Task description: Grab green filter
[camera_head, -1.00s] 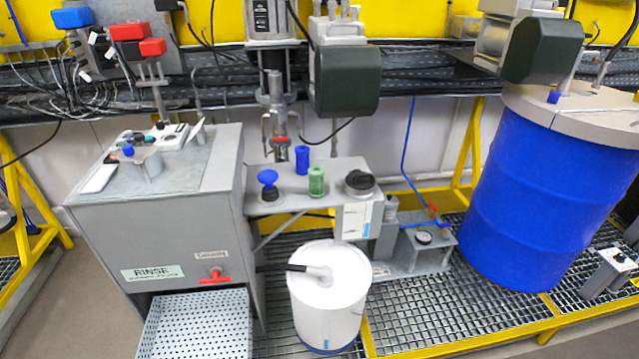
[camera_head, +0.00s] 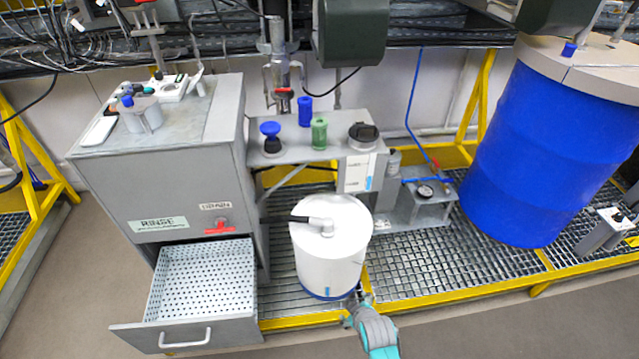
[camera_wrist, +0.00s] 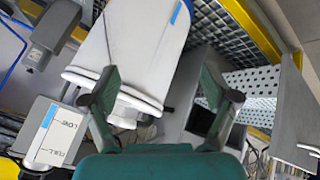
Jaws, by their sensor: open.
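The green filter (camera_head: 319,133) is a small upright ribbed cylinder on a grey shelf (camera_head: 290,158), between a blue-topped piece and a black-capped port in the head view. It is not clearly visible in the wrist view. My gripper (camera_head: 357,299) is low in front of the white bucket, well below and in front of the filter. In the wrist view my gripper (camera_wrist: 162,76) has its two dark green fingers spread apart with nothing held between them.
The white bucket (camera_head: 333,255) with a dark hose stands below the shelf. A perforated drawer (camera_head: 182,335) sticks out at the left. A blue cylinder (camera_head: 305,111) stands behind the filter. A large blue drum (camera_head: 548,150) is at the right. Open floor lies in front.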

